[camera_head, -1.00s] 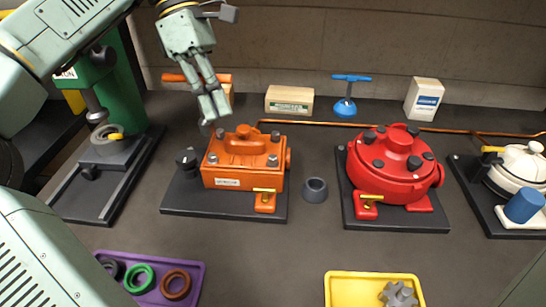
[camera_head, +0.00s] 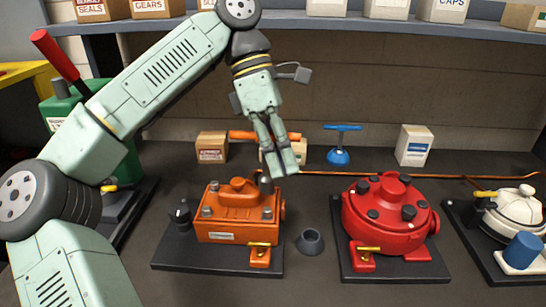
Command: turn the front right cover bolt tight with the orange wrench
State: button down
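The orange wrench (camera_head: 243,134) is a T-handle tool, held upright by my gripper (camera_head: 283,168). Its bar shows on both sides of my fingers, which look closed around its shaft. The front right cover bolt (camera_head: 267,213) is a grey head, clear and in view below the socket. The front left bolt (camera_head: 207,211) and back left bolt (camera_head: 214,186) also show.
A red motor (camera_head: 385,220) stands to the right, with a white one (camera_head: 515,215) beyond it. A dark grey ring (camera_head: 310,241) lies between the orange and red motors. A blue T-handle tool (camera_head: 340,150) and boxes stand behind. A shelf (camera_head: 290,22) runs overhead.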

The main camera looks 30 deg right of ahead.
jog(key=w+f+n+t+h+b, duration=0.1)
jog(key=n+t, duration=0.4)
jog(key=n, duration=0.8)
jog(key=w+f+n+t+h+b, duration=0.1)
jog(key=w+n+t+b, duration=0.3)
jog(key=n, duration=0.8)
jog(key=shift+w+a+f+n+t+h+b, duration=0.25)
jog(key=shift+f+n+t+h+b, duration=0.25)
jog(key=shift+f, duration=0.4)
jog(key=shift+f+b, duration=1)
jog(key=shift+f, duration=0.25)
jog(key=shift+s, duration=0.1)
